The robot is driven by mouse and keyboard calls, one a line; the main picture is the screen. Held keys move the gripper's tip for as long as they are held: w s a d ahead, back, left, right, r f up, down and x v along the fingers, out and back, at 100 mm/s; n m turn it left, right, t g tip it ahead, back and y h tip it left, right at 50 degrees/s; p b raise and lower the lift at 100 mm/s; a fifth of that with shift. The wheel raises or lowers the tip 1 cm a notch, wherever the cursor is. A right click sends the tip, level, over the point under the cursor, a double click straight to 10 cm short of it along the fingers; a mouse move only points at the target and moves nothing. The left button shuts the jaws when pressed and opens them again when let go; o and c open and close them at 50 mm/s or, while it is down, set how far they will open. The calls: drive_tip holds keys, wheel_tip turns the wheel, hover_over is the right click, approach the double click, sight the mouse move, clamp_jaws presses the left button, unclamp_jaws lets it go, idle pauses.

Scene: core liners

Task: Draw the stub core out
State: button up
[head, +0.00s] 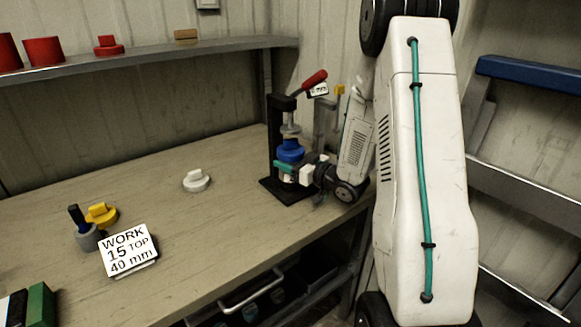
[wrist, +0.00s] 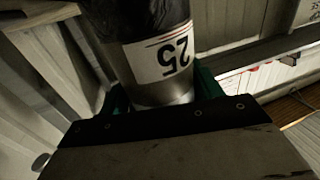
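A black press stand with a red-handled lever (head: 314,79) stands at the right end of the bench. A blue part (head: 290,151) sits in it under a metal ram. My gripper (head: 286,172) is at the stand, just below the blue part, reaching in from the right. In the wrist view a metal cylinder (wrist: 165,92) with a white label reading 25, upside down, lies between my gripper's green fingers (wrist: 160,98). The fingers flank it closely; their contact is hidden. A black part covers the cylinder's far end. I cannot make out a separate stub core.
A white knobbed disc (head: 196,180) lies mid-bench. A grey cup (head: 88,237) with a dark peg, a yellow part (head: 101,214) and a sign (head: 128,250) reading WORK 15 TOP 40 mm stand at left. Red parts (head: 43,51) sit on the shelf.

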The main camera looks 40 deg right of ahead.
drive_tip(key=shift+r, duration=0.35)
drive_tip(key=shift+c, duration=0.5)
